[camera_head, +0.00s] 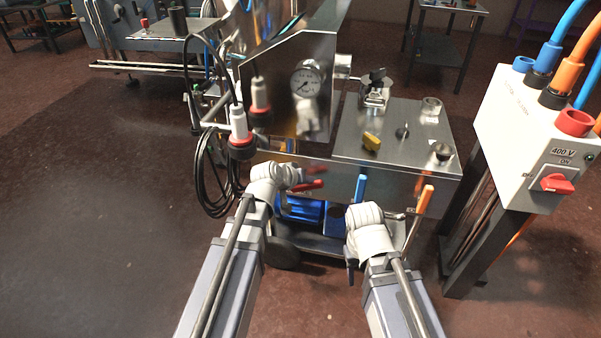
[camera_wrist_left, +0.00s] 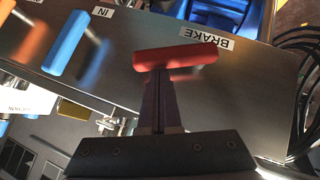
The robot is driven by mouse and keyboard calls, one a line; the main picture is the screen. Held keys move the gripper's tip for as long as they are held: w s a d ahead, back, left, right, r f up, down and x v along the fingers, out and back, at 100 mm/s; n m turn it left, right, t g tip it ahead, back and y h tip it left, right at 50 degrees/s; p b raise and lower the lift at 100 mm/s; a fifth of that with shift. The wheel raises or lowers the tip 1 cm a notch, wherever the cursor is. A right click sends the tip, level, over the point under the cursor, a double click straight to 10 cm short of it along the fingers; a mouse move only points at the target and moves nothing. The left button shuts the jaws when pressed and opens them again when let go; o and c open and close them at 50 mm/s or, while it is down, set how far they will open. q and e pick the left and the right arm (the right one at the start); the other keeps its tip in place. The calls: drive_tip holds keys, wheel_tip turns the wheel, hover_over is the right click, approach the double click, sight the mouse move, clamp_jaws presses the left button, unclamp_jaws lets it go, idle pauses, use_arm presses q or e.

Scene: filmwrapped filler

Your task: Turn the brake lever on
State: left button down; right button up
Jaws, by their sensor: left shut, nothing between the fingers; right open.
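The brake lever has a red handle (camera_head: 308,185) on the front steel panel of the machine. In the left wrist view the red handle (camera_wrist_left: 172,57) lies crosswise in front of the panel, beside a white BRAKE label (camera_wrist_left: 207,38). My left gripper (camera_wrist_left: 158,75) is shut and empty, its fingertips right at the handle's lower edge. I cannot tell whether they touch it. In the head view my left gripper (camera_head: 298,182) is beside the handle, its fingers mostly hidden. My right gripper (camera_head: 351,272) is open, low in front of the machine, with no lever between its fingers.
A blue lever (camera_head: 361,188) and an orange lever (camera_head: 424,199) stand right of the brake lever on the machine. A 400 V switch box (camera_head: 530,140) stands at the right. Black cable (camera_head: 212,180) hangs at the machine's left. Floor at left is clear.

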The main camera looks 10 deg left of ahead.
sight(316, 186)
use_arm(q)
drive_tip(key=shift+d+f+m+y+b, duration=0.5)
drive_tip(key=shift+d+f+y+b, duration=0.35)
drive_tip(key=shift+d+f, duration=0.3)
drive_tip(key=shift+d, duration=0.1)
drive_tip(key=shift+r, duration=0.1)
drive_tip(key=shift+r+p, duration=0.5)
drive_tip(key=shift+p, duration=0.2)
drive_tip(key=s+r+p, duration=0.7)
drive_tip(key=r+p, duration=0.2)
drive_tip(key=r, duration=0.1)
drive_tip(key=shift+p, duration=0.4)
